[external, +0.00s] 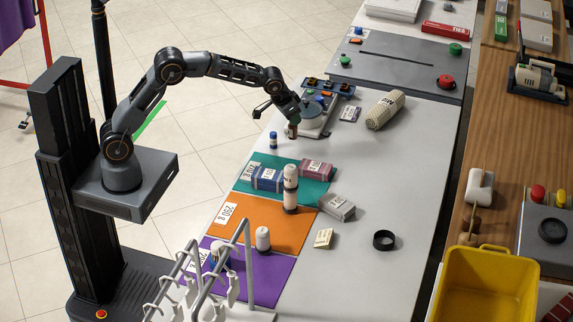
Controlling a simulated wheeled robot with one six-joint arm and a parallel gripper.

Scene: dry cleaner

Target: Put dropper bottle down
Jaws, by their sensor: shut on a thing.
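My gripper (292,122) is at the far-left part of the counter, pointing down beside the scale. It is shut on a small brown bottle with a pale label (292,131), which looks like the dropper bottle. The fingers hide its top, and I cannot tell whether its base touches the counter. A small blue-and-white bottle (273,140) stands just left of it. Teal (314,187), orange (262,214) and purple (264,284) mats with number cards lie nearer the front. Boxes lie on the teal mat, and a tall white bottle (290,188) stands at the teal-orange border.
A scale (318,119) stands close to the right of my gripper. A beige roll (385,110), grey box (337,207) and black ring (384,240) lie on the counter (400,180). A white rack (245,255) stands at the front. The counter's right middle is clear.

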